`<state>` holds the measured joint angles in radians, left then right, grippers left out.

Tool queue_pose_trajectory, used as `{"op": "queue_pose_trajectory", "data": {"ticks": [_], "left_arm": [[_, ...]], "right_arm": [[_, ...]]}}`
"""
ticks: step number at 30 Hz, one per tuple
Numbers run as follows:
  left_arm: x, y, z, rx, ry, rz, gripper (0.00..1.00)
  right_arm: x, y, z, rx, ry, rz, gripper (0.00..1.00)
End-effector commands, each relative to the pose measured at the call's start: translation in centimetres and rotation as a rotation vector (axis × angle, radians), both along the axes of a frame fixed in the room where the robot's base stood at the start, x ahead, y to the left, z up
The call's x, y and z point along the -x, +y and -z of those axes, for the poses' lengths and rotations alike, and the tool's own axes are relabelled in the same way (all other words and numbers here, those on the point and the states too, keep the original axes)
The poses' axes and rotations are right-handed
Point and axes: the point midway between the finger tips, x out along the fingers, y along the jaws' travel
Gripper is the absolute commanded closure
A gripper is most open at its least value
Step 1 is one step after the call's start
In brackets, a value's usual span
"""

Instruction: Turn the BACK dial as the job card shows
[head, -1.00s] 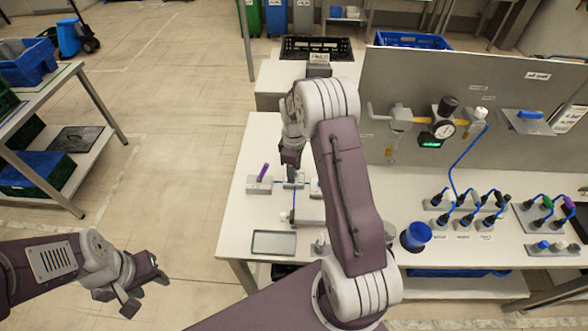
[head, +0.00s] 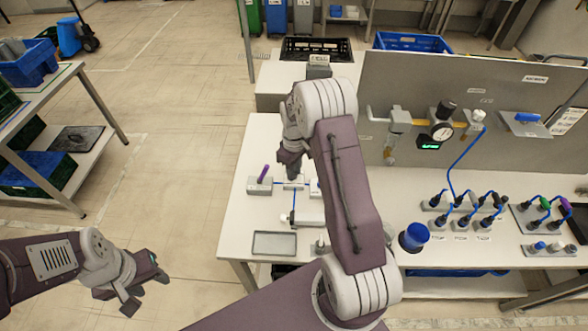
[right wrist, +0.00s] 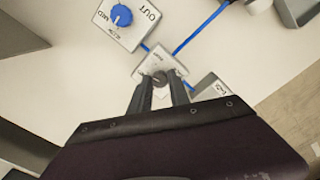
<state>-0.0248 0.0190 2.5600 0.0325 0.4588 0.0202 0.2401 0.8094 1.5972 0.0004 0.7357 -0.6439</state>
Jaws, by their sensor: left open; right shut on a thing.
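My right gripper (right wrist: 160,88) is shut on a small dark knob (right wrist: 160,77) on a small grey block with a label too small to read. In the head view my right gripper (head: 291,172) points down at this block (head: 293,186) on the bench. A block with a blue dial (right wrist: 122,15) marked OUT, with LOW and MED beside it, sits up and left in the wrist view. I cannot tell which dial is labelled BACK, and I cannot make out a job card. My left gripper (head: 145,290) is open and empty, away from the bench.
A grey tray (head: 274,243) lies at the bench's front. A blue cup (head: 414,237) and several hose fittings stand to the right. Blue tubes join the blocks.

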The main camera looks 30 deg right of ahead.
Motion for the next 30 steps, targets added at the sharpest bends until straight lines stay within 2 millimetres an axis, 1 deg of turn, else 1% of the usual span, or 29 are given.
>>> {"op": "queue_pose_trajectory", "data": {"ticks": [3,15,24,30], "left_arm": [[0.0,0.0,-0.6,0.0,0.0,0.0,0.56],[0.0,0.0,-1.5,0.0,0.0,0.0,0.56],[0.0,0.0,-1.8,0.0,0.0,0.0,0.56],[0.0,0.0,-1.9,0.0,0.0,0.0,0.56]], "right_arm": [[0.0,0.0,-0.2,0.0,0.0,0.109,1.0],[0.0,0.0,-0.2,0.001,-0.001,0.458,1.0],[-0.1,0.0,-0.1,0.001,-0.002,0.629,1.0],[-0.1,-0.1,-0.1,0.001,-0.002,0.686,1.0]]}}
